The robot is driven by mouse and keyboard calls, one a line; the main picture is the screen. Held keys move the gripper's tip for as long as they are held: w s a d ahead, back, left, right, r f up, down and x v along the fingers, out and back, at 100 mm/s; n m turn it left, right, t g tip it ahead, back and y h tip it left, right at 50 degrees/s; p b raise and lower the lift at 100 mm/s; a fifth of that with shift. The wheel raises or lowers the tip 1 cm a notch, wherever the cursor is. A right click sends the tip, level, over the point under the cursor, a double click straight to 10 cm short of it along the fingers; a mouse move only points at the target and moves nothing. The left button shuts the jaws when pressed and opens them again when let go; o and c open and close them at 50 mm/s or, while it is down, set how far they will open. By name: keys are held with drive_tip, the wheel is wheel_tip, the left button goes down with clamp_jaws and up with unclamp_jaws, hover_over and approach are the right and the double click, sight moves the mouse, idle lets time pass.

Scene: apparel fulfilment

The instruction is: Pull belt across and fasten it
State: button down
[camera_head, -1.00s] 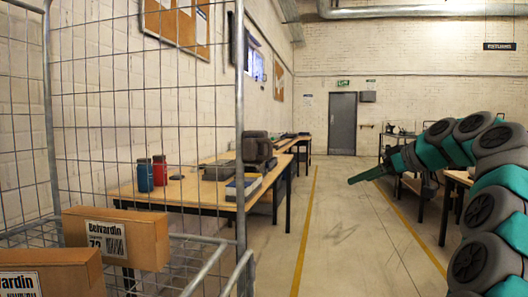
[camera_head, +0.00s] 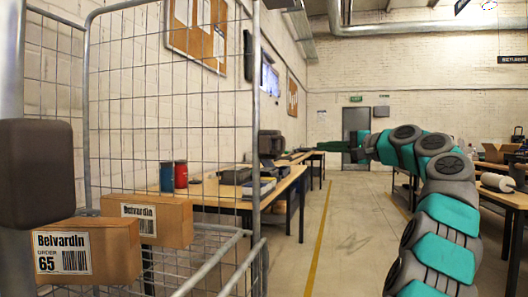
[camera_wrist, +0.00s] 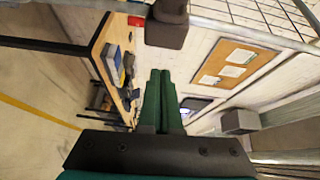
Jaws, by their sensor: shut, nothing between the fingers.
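I see no belt strap that I can make out for sure. A dark brown rounded block (camera_head: 35,172) sits on the near upright post of the wire roll cage (camera_head: 256,130) at the left; I cannot tell whether it is the belt's housing. A similar dark block (camera_wrist: 168,24) shows on the cage rail at the top of the wrist view, just beyond the fingertips and apart from them. My gripper (camera_head: 325,145) reaches out to the left over the aisle in the head view. In the wrist view my gripper (camera_wrist: 160,75) has its green fingers together, empty.
A brown Belvardin carton (camera_head: 115,245) and another carton (camera_head: 172,205) are in the cage. A wooden workbench (camera_head: 225,193) with red and blue canisters stands behind the mesh. Another bench (camera_head: 508,195) is at the right. The aisle floor (camera_head: 345,240) is clear.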

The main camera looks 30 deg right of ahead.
sight(278, 145)
drive_tip(key=shift+a+r+m, duration=0.15)
drive_tip(key=shift+a+m, duration=0.05)
drive_tip(key=shift+m, duration=0.1)
drive_tip(key=w+a, duration=0.1)
drive_tip(key=w, duration=0.1)
drive_tip(key=w+a+b, duration=0.1)
drive_tip(key=w, duration=0.2)
drive_tip(key=w+a+b, duration=0.1)
drive_tip(key=w+a, duration=0.1)
drive_tip(key=w, duration=0.1)
drive_tip(key=shift+w+a+f, duration=0.1)
drive_tip(key=shift+w+f, duration=0.15)
drive_tip(key=shift+s+a+r+b, duration=0.25)
drive_tip(key=shift+s+a+b, duration=0.15)
drive_tip(key=shift+a, duration=0.25)
drive_tip(key=shift+a, duration=0.1)
idle(0.3)
